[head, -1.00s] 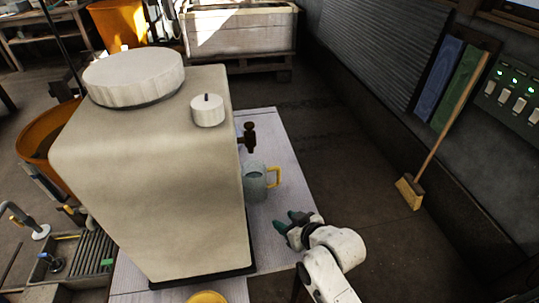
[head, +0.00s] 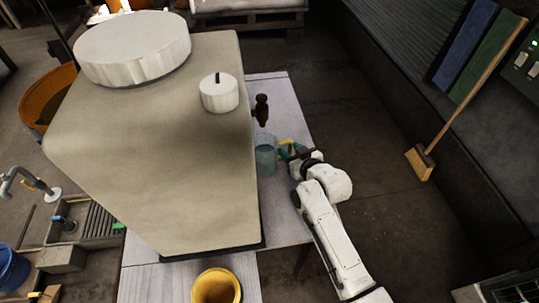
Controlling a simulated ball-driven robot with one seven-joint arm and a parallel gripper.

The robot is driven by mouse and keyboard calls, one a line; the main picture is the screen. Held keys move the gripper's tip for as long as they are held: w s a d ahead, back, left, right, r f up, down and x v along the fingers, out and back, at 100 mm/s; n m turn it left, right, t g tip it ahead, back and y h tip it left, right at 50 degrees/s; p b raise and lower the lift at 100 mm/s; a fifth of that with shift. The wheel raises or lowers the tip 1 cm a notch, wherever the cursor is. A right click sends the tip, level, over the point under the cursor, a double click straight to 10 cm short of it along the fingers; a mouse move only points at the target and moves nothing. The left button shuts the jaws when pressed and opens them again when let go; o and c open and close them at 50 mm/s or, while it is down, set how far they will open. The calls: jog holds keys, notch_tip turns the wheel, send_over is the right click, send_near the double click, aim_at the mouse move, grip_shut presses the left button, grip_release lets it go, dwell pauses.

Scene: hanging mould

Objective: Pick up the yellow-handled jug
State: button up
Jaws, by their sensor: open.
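The jug (head: 265,155) is a translucent blue-grey vessel standing upright on the pale table (head: 285,225), close to the right side of the big beige tank. Its yellow handle (head: 284,142) points right, towards my gripper. My gripper (head: 288,150), with teal fingertips, is open at the handle. The fingers overlap the handle in this view, and I cannot tell whether they touch it. Part of the handle is hidden by the fingers.
A yellow pot (head: 216,287) is at the front. A broom (head: 420,161) leans by the right wall. The floor right of the table is clear.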

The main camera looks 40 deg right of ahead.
jog(key=shift+x, duration=1.5)
jog(key=shift+c, duration=0.3)
grip_shut()
